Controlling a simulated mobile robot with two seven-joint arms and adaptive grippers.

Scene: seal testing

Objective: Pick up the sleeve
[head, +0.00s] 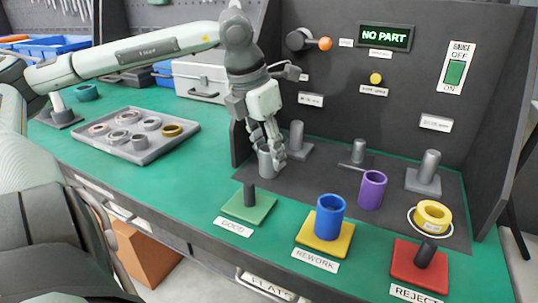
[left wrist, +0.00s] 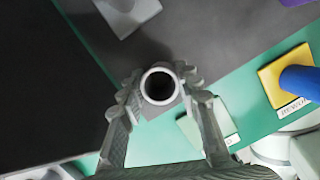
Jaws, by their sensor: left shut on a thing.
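A short grey hollow sleeve (head: 266,162) stands upright at the left front part of the dark test board. My left gripper (head: 268,146) reaches down to it from above, with its fingers around the sleeve's sides. In the left wrist view the sleeve's round rim (left wrist: 144,90) sits between the two fingers of my left gripper (left wrist: 160,80), which are shut on it. I look down into its dark bore. Whether its bottom touches the board I cannot tell. My right gripper is not in view.
Front plates are green (head: 250,206), yellow (head: 313,243) with a blue sleeve (head: 330,217), and red (head: 420,277). A purple sleeve (head: 372,190) and a yellow ring (head: 433,215) stand on the board. Bare posts stand behind. A tray (head: 140,152) of rings lies left. The display (head: 385,37) reads "NO PART".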

